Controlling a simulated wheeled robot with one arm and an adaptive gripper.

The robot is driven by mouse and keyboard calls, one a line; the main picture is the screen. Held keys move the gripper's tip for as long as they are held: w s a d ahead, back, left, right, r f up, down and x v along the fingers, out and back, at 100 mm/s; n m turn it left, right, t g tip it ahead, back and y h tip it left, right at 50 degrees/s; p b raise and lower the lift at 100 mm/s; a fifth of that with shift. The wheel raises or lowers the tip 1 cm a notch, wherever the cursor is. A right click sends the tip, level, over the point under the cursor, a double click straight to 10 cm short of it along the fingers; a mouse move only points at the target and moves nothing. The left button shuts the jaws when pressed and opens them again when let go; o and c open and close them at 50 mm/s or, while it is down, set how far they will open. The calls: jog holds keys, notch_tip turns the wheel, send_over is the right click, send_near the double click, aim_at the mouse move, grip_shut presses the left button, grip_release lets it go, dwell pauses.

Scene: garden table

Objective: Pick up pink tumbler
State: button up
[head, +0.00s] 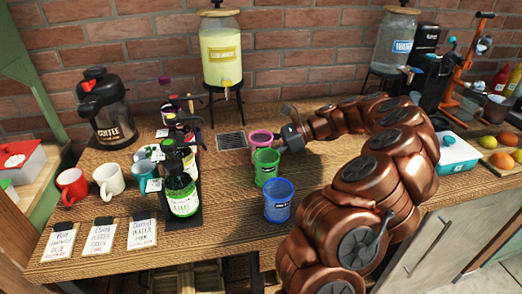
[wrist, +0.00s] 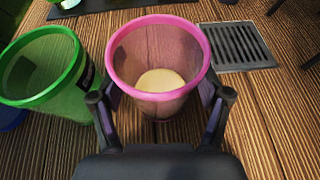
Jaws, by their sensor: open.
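The pink tumbler (head: 260,136) stands upright on the wooden table, behind the green tumbler. In the wrist view the pink tumbler (wrist: 158,99) is between the two fingers of my gripper (wrist: 160,112), which are open on either side of it. A pale round patch shows at the bottom inside it. My gripper (head: 284,138) reaches it from the right in the head view. I cannot tell whether either finger touches its wall.
A green tumbler (head: 266,168) stands close by and also shows at the left in the wrist view (wrist: 45,72). A blue tumbler (head: 278,200) stands nearer the front. A drain grate (head: 232,141) lies to the left. Bottles (head: 181,190) stand in a dark rack farther left. A yellow drink dispenser (head: 222,52) stands behind.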

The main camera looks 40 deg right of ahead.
jog(key=c, duration=1)
jog(key=shift+r, duration=0.1)
jog(key=shift+r+b, duration=0.3)
jog(key=shift+r, duration=4.45)
